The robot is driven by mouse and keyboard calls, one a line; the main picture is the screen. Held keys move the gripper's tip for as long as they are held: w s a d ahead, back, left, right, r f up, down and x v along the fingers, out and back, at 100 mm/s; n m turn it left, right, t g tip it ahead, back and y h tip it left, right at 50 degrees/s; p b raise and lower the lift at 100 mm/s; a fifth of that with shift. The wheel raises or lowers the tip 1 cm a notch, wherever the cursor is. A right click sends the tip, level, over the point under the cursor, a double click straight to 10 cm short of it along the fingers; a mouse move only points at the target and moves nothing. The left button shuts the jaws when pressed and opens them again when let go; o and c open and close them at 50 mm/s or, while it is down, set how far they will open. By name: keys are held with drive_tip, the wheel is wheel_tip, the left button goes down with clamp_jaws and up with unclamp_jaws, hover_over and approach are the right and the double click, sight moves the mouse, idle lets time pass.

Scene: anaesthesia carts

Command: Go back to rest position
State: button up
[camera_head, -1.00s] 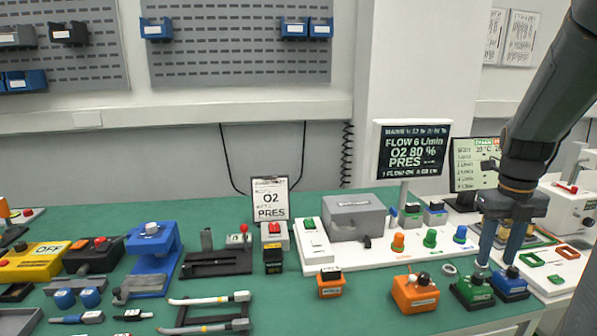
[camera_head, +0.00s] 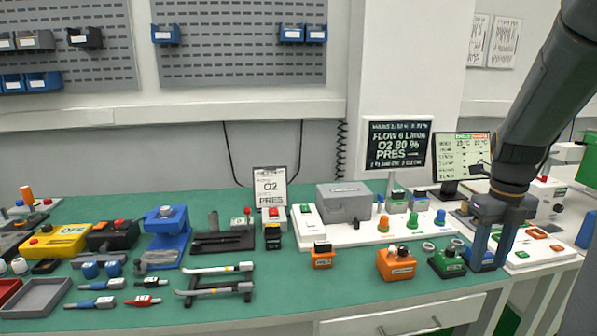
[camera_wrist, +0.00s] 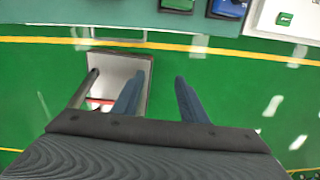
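My gripper (camera_head: 487,266) hangs from my arm at the right of the head view, fingers pointing down over the bench's front right edge. It is open: in the wrist view its two blue-grey fingers (camera_wrist: 158,98) stand apart with only green floor between them. In the head view the fingers cover most of a blue block beside the green block with a black knob (camera_head: 446,263). An orange knob block (camera_head: 396,264) stands left of these.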

drive_tip(key=s+a+f+m, duration=0.2)
drive_tip(key=s+a+m, duration=0.1)
drive_tip(key=a+m, duration=0.6)
drive_tip(key=s+a+f+m, duration=0.2)
drive_tip(key=a+m, duration=0.6)
drive_tip(key=m, duration=0.7)
drive_tip(key=s+a+f+m, duration=0.3)
drive_tip(key=a+m, duration=0.6)
drive_tip(key=m, duration=0.3)
drive_tip(key=shift+s+a+t, duration=0.3)
drive_tip(key=shift+s+t, duration=0.1)
